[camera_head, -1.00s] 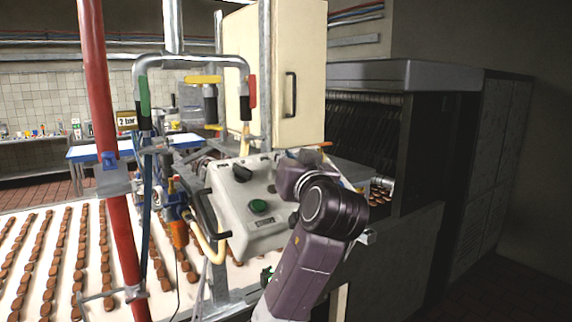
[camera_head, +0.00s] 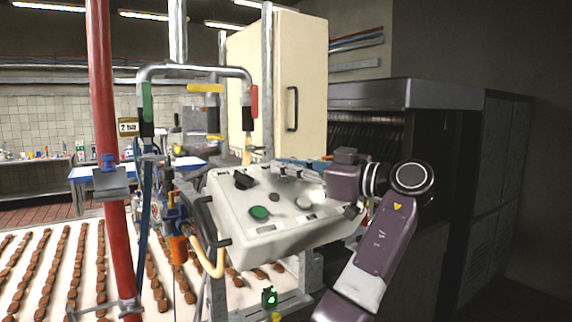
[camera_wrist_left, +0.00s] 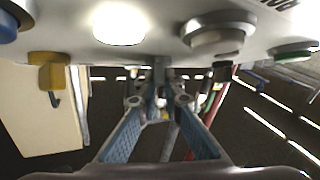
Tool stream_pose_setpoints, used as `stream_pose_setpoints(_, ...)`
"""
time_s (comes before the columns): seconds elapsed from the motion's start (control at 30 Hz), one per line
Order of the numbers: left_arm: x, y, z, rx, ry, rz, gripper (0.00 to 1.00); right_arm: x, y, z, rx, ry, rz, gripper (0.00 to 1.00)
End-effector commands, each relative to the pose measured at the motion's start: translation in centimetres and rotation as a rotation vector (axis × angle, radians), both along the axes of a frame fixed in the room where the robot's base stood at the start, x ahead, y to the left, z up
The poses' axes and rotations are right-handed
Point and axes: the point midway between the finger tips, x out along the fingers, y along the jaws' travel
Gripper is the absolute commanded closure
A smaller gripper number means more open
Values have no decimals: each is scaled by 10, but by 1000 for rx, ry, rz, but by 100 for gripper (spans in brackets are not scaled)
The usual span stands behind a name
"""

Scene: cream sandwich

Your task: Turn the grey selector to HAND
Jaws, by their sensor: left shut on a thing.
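The pale control box (camera_head: 235,235) has a tilted face with a black knob (camera_head: 244,181), a green button (camera_head: 260,212) and a lit white button (camera_head: 318,193). My left gripper (camera_head: 290,174) reaches in from the right along the far edge of this face. In the left wrist view my two blue-padded fingers (camera_wrist_left: 160,100) converge on a narrow grey piece (camera_wrist_left: 159,72) at the panel, which looks like the grey selector. The selector's pointer and the HAND lettering cannot be read. My right gripper is not in view.
A red post (camera_head: 100,130) and a pipe frame with coloured handles (camera_head: 195,72) stand left of the box. A cream cabinet (camera_head: 290,80) rises behind it. A conveyor with rows of brown biscuits (camera_head: 62,265) lies at left. A dark oven (camera_head: 420,95) stands at right.

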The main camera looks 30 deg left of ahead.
Motion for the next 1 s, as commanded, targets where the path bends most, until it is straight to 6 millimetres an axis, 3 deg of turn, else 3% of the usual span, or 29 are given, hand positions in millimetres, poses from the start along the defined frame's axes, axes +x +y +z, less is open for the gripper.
stream_pose_setpoints(0.77,-1,1,-3,-24,-43,84,100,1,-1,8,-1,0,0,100)
stream_pose_setpoints(0.8,-1,1,-3,-24,-43,84,91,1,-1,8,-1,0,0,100)
stream_pose_setpoints(0.9,0,1,-2,-24,-43,83,80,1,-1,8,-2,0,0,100)
stream_pose_setpoints(1.0,-1,1,-2,-23,-43,83,75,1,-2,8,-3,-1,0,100)
